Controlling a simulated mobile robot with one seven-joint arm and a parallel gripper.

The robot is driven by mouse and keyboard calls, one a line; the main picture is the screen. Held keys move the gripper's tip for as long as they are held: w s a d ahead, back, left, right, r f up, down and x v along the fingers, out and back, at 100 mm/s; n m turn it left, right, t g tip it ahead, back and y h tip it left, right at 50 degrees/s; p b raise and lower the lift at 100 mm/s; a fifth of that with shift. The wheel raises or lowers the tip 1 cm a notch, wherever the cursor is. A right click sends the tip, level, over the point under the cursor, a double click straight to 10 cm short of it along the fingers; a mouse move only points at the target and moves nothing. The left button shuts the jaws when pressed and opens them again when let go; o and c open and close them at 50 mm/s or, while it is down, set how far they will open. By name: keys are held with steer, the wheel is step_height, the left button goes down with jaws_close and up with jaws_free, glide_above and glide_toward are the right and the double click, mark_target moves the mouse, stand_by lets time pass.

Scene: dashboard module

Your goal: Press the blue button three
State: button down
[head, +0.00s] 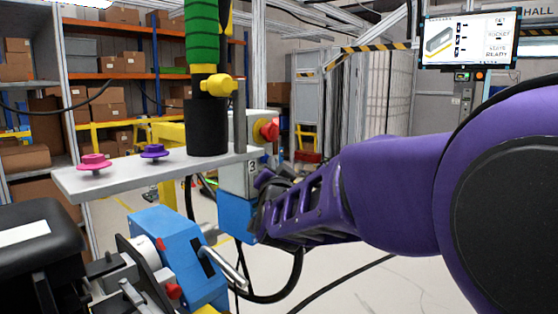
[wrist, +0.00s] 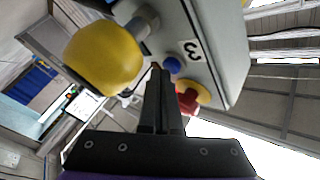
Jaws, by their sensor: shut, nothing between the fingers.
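The blue button (wrist: 172,65) is on a grey-white control box (wrist: 222,62) beside the printed number 3. In the wrist view, my gripper (wrist: 156,68) is shut and empty, its tips just left of the button. I cannot tell whether they touch the button or the box. In the head view, my gripper (head: 263,183) is close against the front of the control box (head: 231,178), below the number 3. The blue button is hidden there.
The box carries a red button on a yellow base (wrist: 190,98) and a yellow ball knob (wrist: 103,57). A grey shelf (head: 130,175) holds a pink knob (head: 95,162) and a purple knob (head: 154,151). A blue machine (head: 180,255) stands below left.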

steer(key=shift+w+a, duration=0.2)
stand_by(0.3)
steer(key=shift+s+d, duration=0.1)
steer(key=shift+s+d+f+b, duration=0.15)
steer(key=shift+s+d+b, duration=0.15)
steer(key=shift+b, duration=0.3)
steer(key=shift+s+d, duration=0.15)
steer(key=shift+d, duration=0.1)
steer(key=shift+s+d+b, duration=0.9)
steer(key=shift+d+b, duration=0.2)
steer(key=shift+s+d+r+b, duration=0.25)
steer(key=shift+s+d+b, duration=0.25)
steer(key=shift+s+d, duration=0.35)
steer(key=shift+w, duration=0.15)
steer(key=shift+r, duration=0.1)
